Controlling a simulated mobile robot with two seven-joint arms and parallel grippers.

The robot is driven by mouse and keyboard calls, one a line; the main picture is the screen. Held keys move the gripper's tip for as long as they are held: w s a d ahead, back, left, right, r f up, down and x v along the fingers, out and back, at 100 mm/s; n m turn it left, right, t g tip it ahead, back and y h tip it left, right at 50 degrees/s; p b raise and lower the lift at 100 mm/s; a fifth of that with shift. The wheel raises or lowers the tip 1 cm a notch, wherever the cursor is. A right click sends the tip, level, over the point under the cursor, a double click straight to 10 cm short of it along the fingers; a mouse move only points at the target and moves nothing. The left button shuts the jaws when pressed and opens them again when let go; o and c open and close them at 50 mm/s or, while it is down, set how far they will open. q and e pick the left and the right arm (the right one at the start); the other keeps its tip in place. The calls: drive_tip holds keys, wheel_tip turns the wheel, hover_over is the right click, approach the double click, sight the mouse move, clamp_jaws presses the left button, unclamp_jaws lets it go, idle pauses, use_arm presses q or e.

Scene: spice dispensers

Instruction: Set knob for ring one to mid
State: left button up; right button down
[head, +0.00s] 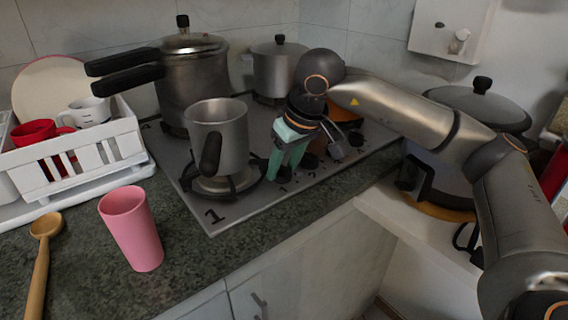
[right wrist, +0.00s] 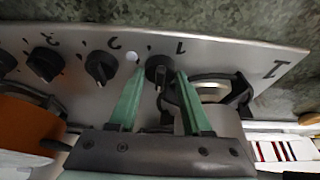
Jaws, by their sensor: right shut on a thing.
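The knob for ring one (right wrist: 159,70) is a round black knob beside a printed "1" on the grey stove panel in the right wrist view. My right gripper (right wrist: 160,80) has its green fingers on either side of this knob, shut on it. The knob's grip bar points toward the gripper's palm. In the head view the right gripper (head: 281,172) reaches down at the stove's front edge and hides the knob. Ring one (right wrist: 212,94) lies beside the large "1". My left gripper is not in view.
A small pot (head: 220,135) stands on the front left burner, close to the gripper. Other knobs (right wrist: 101,68) line the panel. A pink cup (head: 131,228) and a wooden spoon (head: 41,260) are on the counter. A pressure cooker (head: 195,85) stands behind.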

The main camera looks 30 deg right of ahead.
drive_tip(key=shift+m, duration=0.3)
drive_tip(key=m+h+p, duration=0.1)
drive_tip(key=m, duration=0.1)
drive_tip(key=shift+a+m, duration=0.15)
drive_tip(key=shift+m, duration=0.15)
drive_tip(key=m+h+p, duration=0.1)
drive_tip(key=m, duration=0.2)
drive_tip(key=shift+g, duration=0.4)
drive_tip(key=shift+m+h, duration=0.5)
drive_tip(key=shift+m, duration=0.1)
drive_tip(key=shift+c, duration=1.8)
unclamp_jaws()
